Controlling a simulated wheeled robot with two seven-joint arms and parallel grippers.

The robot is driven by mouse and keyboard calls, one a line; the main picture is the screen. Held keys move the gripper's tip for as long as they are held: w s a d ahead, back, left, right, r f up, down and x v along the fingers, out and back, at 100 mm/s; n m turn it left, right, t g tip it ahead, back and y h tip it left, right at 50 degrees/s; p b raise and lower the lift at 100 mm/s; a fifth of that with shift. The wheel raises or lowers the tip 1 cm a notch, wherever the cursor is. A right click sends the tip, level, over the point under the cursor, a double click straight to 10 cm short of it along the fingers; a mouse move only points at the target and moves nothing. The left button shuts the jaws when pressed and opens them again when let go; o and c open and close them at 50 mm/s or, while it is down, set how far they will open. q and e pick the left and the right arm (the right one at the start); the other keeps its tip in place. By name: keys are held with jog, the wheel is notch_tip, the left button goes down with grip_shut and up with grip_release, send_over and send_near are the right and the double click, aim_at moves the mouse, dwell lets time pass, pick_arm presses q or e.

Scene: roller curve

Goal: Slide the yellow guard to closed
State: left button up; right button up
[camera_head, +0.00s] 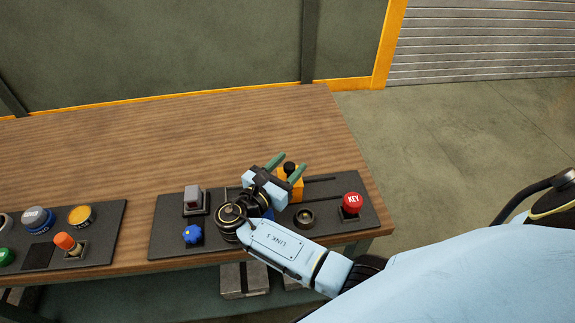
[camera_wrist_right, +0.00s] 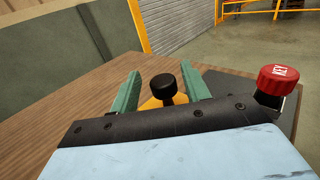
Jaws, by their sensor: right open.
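The yellow guard (camera_head: 297,187) is a small yellow block with a black knob (camera_head: 289,167) on top, on the right-hand dark panel (camera_head: 168,232). A dark slot (camera_head: 325,179) runs to its right. My right gripper (camera_head: 285,167) is over the guard, with its green fingers open on either side of the knob. In the right wrist view, the black knob (camera_wrist_right: 163,87) stands between the two fingers (camera_wrist_right: 160,88), with space on both sides. The yellow part (camera_wrist_right: 152,102) under it is mostly hidden by the gripper body. My left gripper is not in view.
A red KEY button (camera_head: 352,203) stands right of the guard, with a black round socket (camera_head: 304,217) nearer it. A grey switch (camera_head: 194,197) and a blue knob (camera_head: 192,235) are to the left. Another panel (camera_head: 108,243) with several controls lies further left. The table's back is clear.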

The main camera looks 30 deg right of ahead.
jog(key=b+v, duration=0.1)
jog(key=v, duration=1.2)
jog(key=shift+s+a, duration=0.1)
jog(key=shift+a, duration=0.05)
